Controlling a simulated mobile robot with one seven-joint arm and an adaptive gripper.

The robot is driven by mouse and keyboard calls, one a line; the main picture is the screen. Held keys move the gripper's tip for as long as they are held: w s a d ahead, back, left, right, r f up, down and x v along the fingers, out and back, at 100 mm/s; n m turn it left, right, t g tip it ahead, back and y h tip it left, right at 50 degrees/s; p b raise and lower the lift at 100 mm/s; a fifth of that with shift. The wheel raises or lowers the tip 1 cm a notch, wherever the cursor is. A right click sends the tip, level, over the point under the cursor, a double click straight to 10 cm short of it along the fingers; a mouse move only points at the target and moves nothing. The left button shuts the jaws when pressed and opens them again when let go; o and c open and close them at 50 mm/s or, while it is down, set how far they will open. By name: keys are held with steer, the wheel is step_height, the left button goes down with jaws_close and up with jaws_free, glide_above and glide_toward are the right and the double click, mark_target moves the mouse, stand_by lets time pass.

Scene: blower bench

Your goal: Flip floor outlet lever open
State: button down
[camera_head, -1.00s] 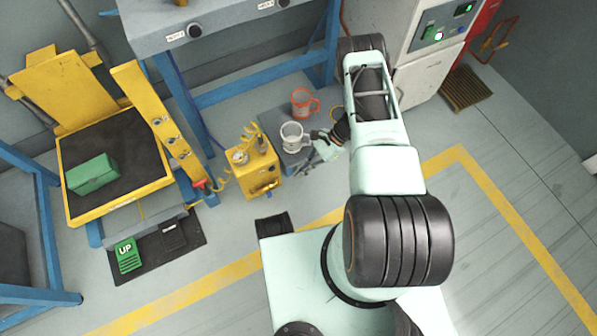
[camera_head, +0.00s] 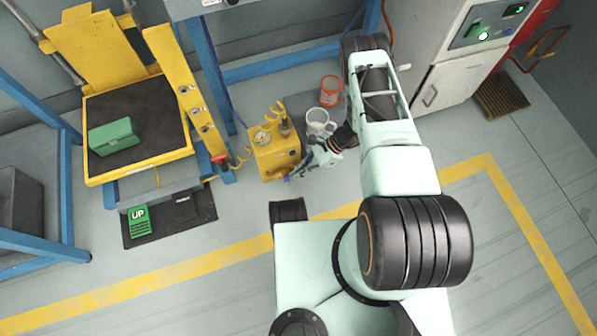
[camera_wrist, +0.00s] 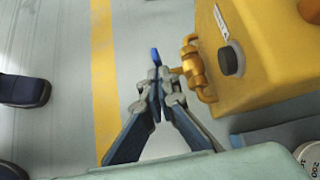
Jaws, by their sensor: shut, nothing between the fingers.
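The yellow box (camera_head: 274,152) stands on the floor, and its side fills the upper right of the wrist view (camera_wrist: 265,50). A brass valve fitting (camera_wrist: 193,68) sticks out of its side. A small blue lever (camera_wrist: 155,56) shows at the outer end of the fitting; it is only a blue speck in the head view (camera_head: 286,179). My gripper (camera_wrist: 157,82) is shut and empty, with its fingertips close to the blue lever, just below it in the wrist view. I cannot tell whether they touch.
A black pedal mat (camera_head: 169,218) and yellow platform (camera_head: 140,160) are to the left. The floor in front of the box is clear.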

steer(key=shift+a+r+h+p, duration=0.15)
steer(key=shift+h+p, duration=0.35)
steer(key=shift+h, duration=0.1)
